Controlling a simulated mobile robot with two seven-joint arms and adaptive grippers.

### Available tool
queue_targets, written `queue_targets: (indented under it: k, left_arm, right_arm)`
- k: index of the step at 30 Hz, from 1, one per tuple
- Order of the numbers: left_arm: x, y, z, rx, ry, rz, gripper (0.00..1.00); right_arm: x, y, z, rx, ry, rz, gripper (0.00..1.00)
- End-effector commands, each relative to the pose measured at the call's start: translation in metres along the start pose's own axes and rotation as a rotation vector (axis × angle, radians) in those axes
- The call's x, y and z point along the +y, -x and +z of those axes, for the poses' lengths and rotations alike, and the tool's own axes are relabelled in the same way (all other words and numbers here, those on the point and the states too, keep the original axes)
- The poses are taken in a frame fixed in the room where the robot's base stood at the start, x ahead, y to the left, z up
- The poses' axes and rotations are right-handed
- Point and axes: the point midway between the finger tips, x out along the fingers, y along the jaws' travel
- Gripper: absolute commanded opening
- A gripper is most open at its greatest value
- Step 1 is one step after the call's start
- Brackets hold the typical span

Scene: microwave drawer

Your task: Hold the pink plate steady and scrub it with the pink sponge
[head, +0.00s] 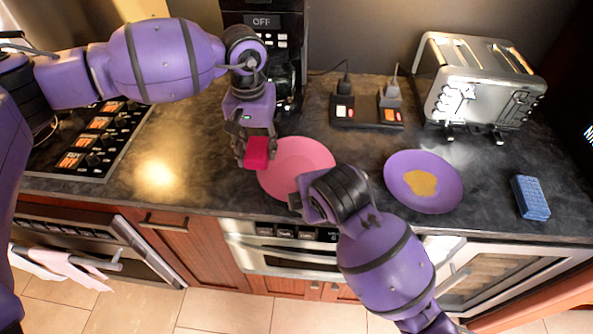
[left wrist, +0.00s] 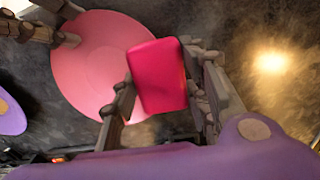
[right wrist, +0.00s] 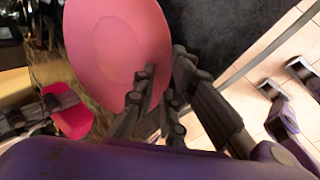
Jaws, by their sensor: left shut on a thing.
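The pink plate (head: 297,165) is near the counter's front edge in the head view. It fills much of the right wrist view (right wrist: 112,40) and shows beneath the sponge in the left wrist view (left wrist: 90,75). My left gripper (head: 254,148) is shut on the pink sponge (head: 257,153), with a finger on each side (left wrist: 160,75). The sponge overlaps the plate's left rim in the head view; I cannot tell if they touch. My right gripper (right wrist: 162,66) is at the plate's front rim, its fingertips close together around the edge. Whether they clamp it is unclear.
A purple plate (head: 440,190) with a tan sponge (head: 420,184) lies to the right. A blue sponge (head: 531,197) is beyond it. A toaster (head: 475,85), a power strip (head: 365,112) and a coffee maker (head: 262,30) stand behind. A stove (head: 85,140) is at the left.

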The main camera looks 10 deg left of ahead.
Motion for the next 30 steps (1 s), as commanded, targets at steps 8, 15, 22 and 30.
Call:
queue_targets:
  k: [8, 15, 22, 30]
  left_arm:
    - [0.000, 0.000, 0.000, 0.000, 0.000, 0.000, 0.09]
    - [0.000, 0.000, 0.000, 0.000, 0.000, 0.000, 0.09]
    - [0.000, 0.000, 0.000, 0.000, 0.000, 0.000, 0.09]
    - [0.000, 0.000, 0.000, 0.000, 0.000, 0.000, 0.09]
  right_arm:
    - [0.000, 0.000, 0.000, 0.000, 0.000, 0.000, 0.30]
    - [0.001, 0.003, 0.000, 0.000, 0.000, 0.002, 0.30]
    - [0.002, 0.036, -0.001, 0.002, 0.003, 0.008, 0.30]
    - [0.002, 0.093, 0.000, 0.001, 0.003, 0.007, 0.30]
